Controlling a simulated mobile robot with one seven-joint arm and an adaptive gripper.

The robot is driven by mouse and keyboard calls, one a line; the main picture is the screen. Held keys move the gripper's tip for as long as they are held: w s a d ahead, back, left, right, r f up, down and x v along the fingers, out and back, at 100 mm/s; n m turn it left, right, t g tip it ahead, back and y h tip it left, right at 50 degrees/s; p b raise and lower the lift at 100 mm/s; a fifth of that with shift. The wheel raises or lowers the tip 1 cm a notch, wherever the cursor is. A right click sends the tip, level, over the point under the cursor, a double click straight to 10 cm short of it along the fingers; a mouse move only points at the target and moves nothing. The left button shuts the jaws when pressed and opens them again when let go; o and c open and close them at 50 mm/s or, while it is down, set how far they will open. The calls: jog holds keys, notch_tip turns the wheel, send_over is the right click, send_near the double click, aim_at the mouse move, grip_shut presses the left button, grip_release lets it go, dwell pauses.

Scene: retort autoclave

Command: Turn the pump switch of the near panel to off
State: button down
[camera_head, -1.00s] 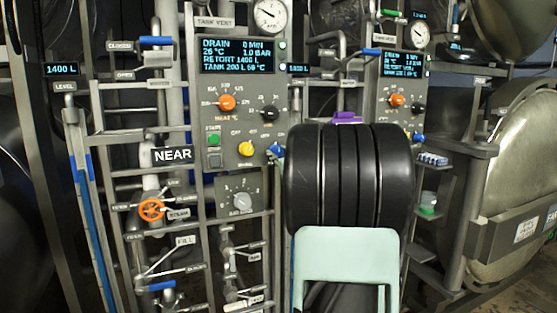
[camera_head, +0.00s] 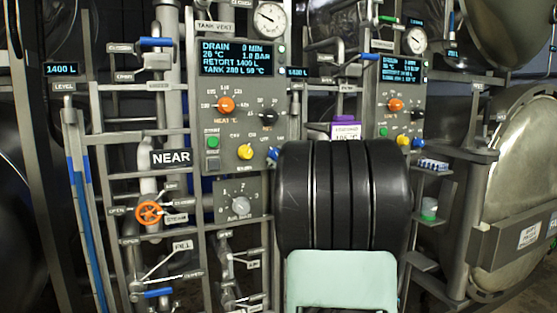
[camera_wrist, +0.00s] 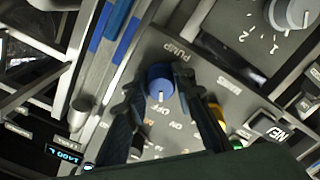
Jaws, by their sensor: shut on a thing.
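The near panel (camera_head: 225,130) is grey, with a lit display, and a NEAR sign (camera_head: 171,157) hangs below left of it. Its blue pump switch (camera_head: 273,153) shows at the panel's lower right edge in the head view, beside my dark arm. In the wrist view the blue knob (camera_wrist: 160,84) sits between the fingertips of my gripper (camera_wrist: 162,80), which is shut on it. The word PUMP is above the knob. Its white mark points down in the picture, close to the word OFF. My gripper is hidden behind my arm in the head view.
A yellow knob (camera_head: 245,152), an orange knob (camera_head: 226,104), a black knob (camera_head: 268,117) and a green button (camera_head: 212,142) are on the same panel. A grey air dial (camera_head: 240,204) sits below. A second similar panel (camera_head: 392,120) stands right. Pipes and an orange handwheel (camera_head: 149,213) are left.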

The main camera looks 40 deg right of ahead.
jog(key=shift+f, duration=0.1)
jog(key=c, duration=1.6)
grip_release()
jog(key=v, duration=1.2)
jog(key=shift+s, duration=0.1)
